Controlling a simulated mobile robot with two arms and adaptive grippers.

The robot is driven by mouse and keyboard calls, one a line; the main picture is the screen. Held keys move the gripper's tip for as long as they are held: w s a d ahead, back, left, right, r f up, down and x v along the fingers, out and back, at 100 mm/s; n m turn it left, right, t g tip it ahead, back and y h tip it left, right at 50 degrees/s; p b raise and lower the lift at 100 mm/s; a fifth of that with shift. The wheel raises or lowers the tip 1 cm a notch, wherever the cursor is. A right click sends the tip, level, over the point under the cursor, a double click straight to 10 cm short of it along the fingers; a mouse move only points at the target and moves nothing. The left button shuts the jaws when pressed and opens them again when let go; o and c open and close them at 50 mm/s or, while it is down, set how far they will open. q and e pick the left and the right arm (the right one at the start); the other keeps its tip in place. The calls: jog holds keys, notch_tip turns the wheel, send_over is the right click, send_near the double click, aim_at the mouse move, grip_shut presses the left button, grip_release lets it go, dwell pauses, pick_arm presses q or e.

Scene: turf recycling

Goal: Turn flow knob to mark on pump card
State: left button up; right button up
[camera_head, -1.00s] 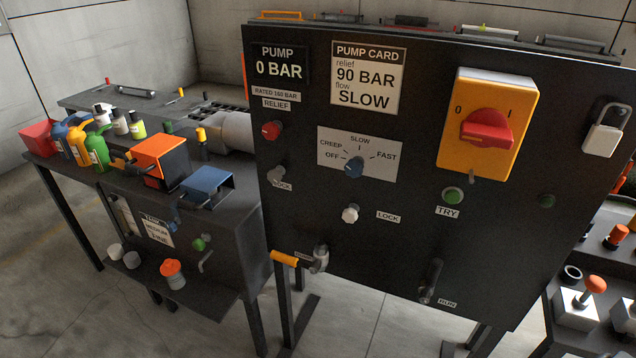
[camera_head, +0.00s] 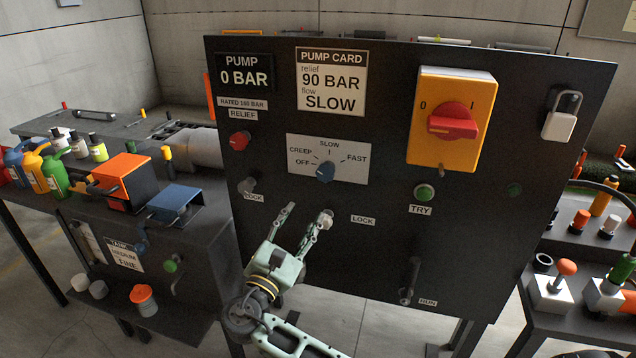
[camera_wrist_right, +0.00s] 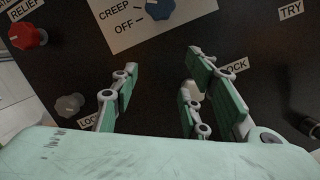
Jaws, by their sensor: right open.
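The pump card (camera_head: 331,82) reads relief 90 BAR, flow SLOW. My right gripper (camera_head: 304,217) is open and empty in front of the panel, below the dial, its fingers pointing up at it. In the right wrist view the flow knob (camera_wrist_right: 160,8) is at the top edge, beyond the open fingers (camera_wrist_right: 160,88). A pale lock knob is partly hidden behind the right finger. My left gripper is not in view.
The black panel (camera_head: 470,225) also carries a red relief knob (camera_head: 239,140), a grey lock knob (camera_head: 247,185), a green TRY button (camera_head: 424,193), a yellow-and-red switch (camera_head: 452,122) and a padlock (camera_head: 561,118). Side benches with bottles and fittings stand left and right.

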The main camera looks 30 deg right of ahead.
jog(key=m+h, duration=0.1)
jog(key=h, duration=0.1)
send_near(321, 175)
jog(key=d+r, duration=0.1)
jog(key=shift+g, duration=0.4)
jog(key=p+x, duration=0.1)
jog(key=x, duration=0.2)
jog(key=p+x, duration=0.1)
jog(key=x, duration=0.2)
jog(key=shift+w+d+r, duration=0.1)
jog(key=shift+w+d, duration=0.1)
jog(key=shift+w, duration=0.3)
jog(key=shift+w+d+p, duration=0.25)
jog(key=shift+d+p, duration=0.05)
jog(key=shift+d, duration=0.1)
jog(key=shift+c, duration=0.2)
jog(key=c, duration=1)
jog(key=shift+r, duration=0.1)
jog(key=shift+m, duration=0.3)
